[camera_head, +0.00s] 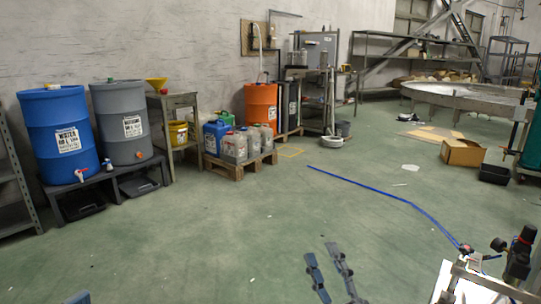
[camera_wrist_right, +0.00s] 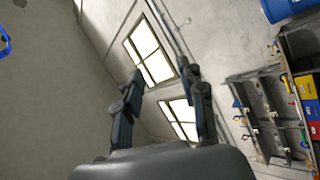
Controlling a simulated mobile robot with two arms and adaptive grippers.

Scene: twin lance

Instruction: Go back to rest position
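My right gripper (camera_head: 320,252) shows at the bottom of the head view, right of centre. Its two dark blue-grey fingers point up the picture, apart and with nothing between them. In the right wrist view the same gripper (camera_wrist_right: 165,74) is open and empty, with a wall and bright windows behind it. At the bottom left edge of the head view a small blue-grey tip (camera_head: 78,297) shows, which looks like part of my left gripper. The rest of it is out of the picture, so I cannot tell its state.
A blue drum (camera_head: 58,125) and a grey drum (camera_head: 122,115) stand on a low dark stand at left. Canisters sit on a pallet (camera_head: 237,168). A blue hose (camera_head: 385,194) lies on the green floor. A bench-like frame (camera_head: 480,287) fills the bottom right. The middle floor is clear.

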